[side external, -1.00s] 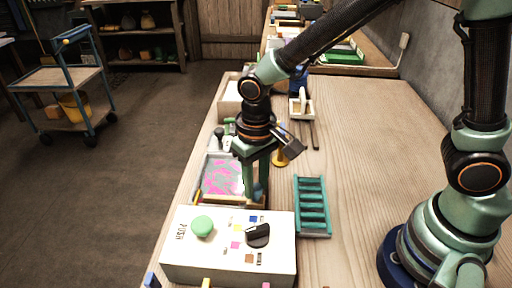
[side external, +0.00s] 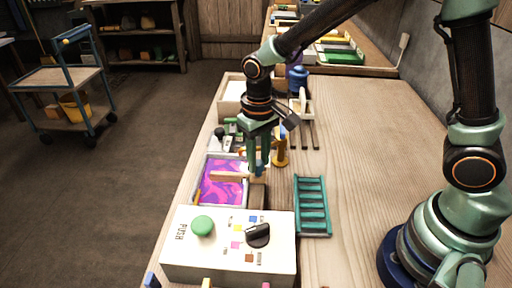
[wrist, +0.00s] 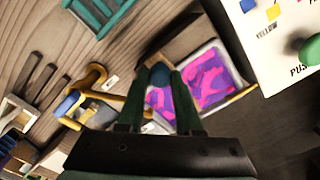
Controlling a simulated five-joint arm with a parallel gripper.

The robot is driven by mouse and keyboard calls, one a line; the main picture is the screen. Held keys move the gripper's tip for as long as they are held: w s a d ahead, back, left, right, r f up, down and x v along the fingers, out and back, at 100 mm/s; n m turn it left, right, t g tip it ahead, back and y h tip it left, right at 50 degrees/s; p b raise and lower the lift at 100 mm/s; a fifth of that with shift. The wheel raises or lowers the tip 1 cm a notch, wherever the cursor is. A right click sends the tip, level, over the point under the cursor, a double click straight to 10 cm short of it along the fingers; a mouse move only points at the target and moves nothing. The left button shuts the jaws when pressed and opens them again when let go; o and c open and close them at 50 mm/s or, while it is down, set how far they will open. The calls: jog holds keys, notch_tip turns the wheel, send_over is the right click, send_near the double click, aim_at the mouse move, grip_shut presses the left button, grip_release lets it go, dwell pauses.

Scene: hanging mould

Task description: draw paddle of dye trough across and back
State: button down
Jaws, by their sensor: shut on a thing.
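The dye trough (side external: 199,175) is a shallow pale-rimmed tray holding purple, magenta and orange swirled dye. It sits behind the white control box, and its swirls also show in the wrist view (wrist: 213,80). The paddle (side external: 229,176) is a light wooden bar lying across the trough, nearer its far end. In the wrist view the fingers hide part of the trough and the bar.
The white control box (side external: 228,245) has a green push button and a black dial. A teal rack (side external: 312,206) lies to the right of the trough. A yellow stand (side external: 281,155) is close behind my gripper. The table's right middle is clear.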

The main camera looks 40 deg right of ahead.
jog(key=shift+w+d, duration=0.8)
jog(key=shift+w, duration=0.05)
jog(key=c, duration=0.6)
grip_release()
jog(key=shift+r, duration=0.15)
notch_tip(320, 180, up, 12)
jog(key=shift+f, duration=0.1)
